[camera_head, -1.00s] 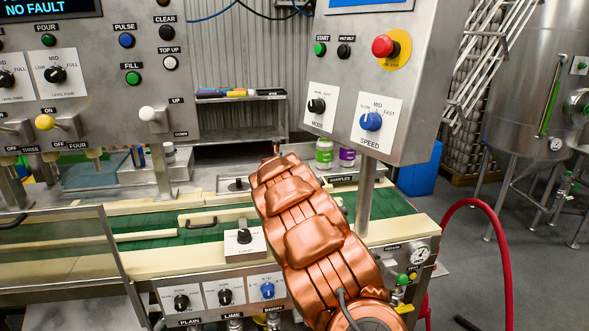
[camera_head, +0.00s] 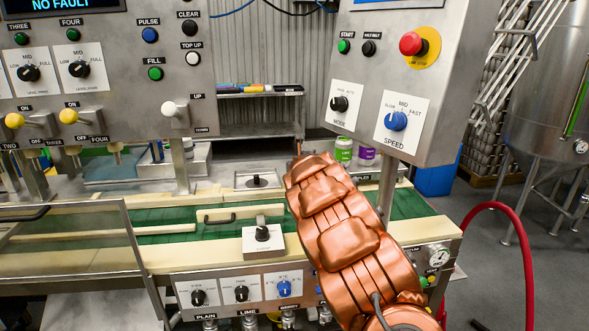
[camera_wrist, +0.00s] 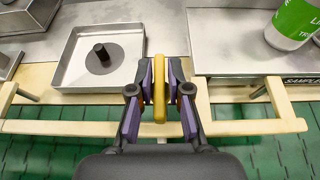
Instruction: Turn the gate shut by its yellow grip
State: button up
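The yellow grip (camera_wrist: 159,88) stands upright in the middle of the wrist view, at the near side of a cream rail. My gripper (camera_wrist: 159,84) has one purple-padded finger on each side of the grip. The pads look closed against it. A long cream bar (camera_wrist: 60,127) runs crosswise below the grip over the green belt (camera_wrist: 225,155); whether it belongs to the gate is not clear. In the head view my copper arm hides the gripper and the yellow grip.
A square metal tray with a black knob (camera_wrist: 101,53) lies left of my fingers. A metal plate (camera_wrist: 235,45) and a green-labelled can (camera_wrist: 293,22) are to the right. The control box (camera_head: 390,90) hangs on a post beside my arm.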

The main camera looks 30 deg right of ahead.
jog(key=shift+o, duration=1.3)
jog(key=shift+s+a+r, duration=0.15)
jog(key=shift+s+r, duration=0.15)
jog(key=shift+s, duration=0.05)
jog(key=shift+v, duration=1)
jog(key=v, duration=0.9)
jog(key=shift+s+f, duration=0.1)
jog(key=shift+s, duration=0.05)
